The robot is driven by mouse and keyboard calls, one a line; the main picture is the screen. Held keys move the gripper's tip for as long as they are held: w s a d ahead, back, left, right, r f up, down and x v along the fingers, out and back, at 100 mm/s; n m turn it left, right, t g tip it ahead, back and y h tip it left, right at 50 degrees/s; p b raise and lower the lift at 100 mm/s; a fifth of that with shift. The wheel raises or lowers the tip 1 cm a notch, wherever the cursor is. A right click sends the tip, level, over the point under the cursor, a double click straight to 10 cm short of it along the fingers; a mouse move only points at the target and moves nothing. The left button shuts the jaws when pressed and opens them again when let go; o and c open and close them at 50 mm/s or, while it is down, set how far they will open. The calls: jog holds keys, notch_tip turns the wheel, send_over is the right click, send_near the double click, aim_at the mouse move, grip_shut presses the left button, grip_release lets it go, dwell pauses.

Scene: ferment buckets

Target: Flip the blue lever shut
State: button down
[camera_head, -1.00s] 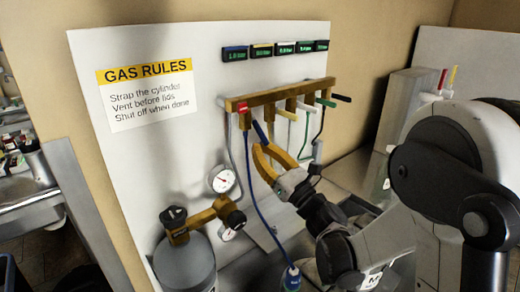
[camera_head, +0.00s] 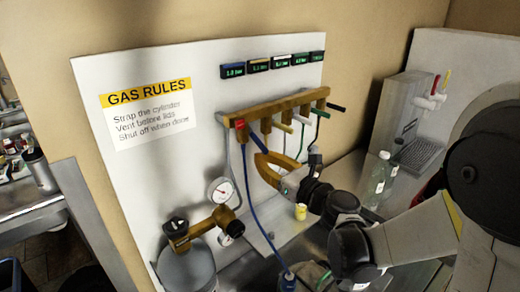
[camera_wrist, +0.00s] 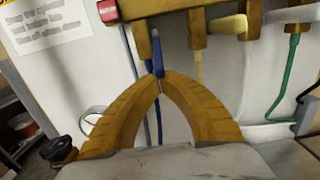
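The blue lever (camera_head: 257,141) sticks out from the first valve on the left of the brass manifold (camera_head: 275,108), beside a red tag (camera_head: 240,124). In the wrist view the blue lever (camera_wrist: 157,52) slants down to my fingertips. My gripper (camera_head: 262,157) has its two yellow-brown fingers brought together; in the wrist view the tips (camera_wrist: 160,80) meet at the lever's lower end. The tips appear to touch the lever, but I cannot tell whether they pinch it or only press against it. The tips partly hide the lever's end.
A blue hose (camera_head: 250,200) hangs below the first valve. A gauge (camera_head: 220,190) and gas cylinder (camera_head: 187,268) stand lower left. Clear bottles (camera_head: 378,178) stand at the right.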

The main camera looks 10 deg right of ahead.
aim_at(267, 151)
jog(key=r+g+p, duration=0.1)
jog(key=g+h+p, duration=0.1)
jog(key=p, duration=0.1)
jog(key=s+r+h+p, duration=0.1)
jog(key=p, duration=0.1)
jog(key=shift+s+d+r+g, duration=0.1)
jog(key=shift+d+r+g, duration=0.25)
jog(key=shift+g, duration=0.05)
jog(key=shift+s+d+r+p, duration=0.1)
jog(key=shift+p, duration=0.2)
jog(key=shift+r, duration=0.15)
notch_tip(267, 151, down, 5)
jog(key=b, duration=0.4)
jog(key=r+p+v, duration=0.2)
jog(key=p+v, duration=0.1)
jog(key=v, duration=0.7)
jog(key=s+a+f+n+g+h+b, duration=0.1)
jog(key=s+f+n+g+h+b, duration=0.4)
jog(key=s+f+n, duration=0.85)
jog(key=s+d+n+h+b, duration=0.3)
jog(key=s+d+n, duration=0.1)
jog(key=n, duration=1.1)
jog(key=shift+s+d+n+g, duration=0.15)
jog(key=shift+d+n+g, duration=0.2)
jog(key=shift+d, duration=0.45)
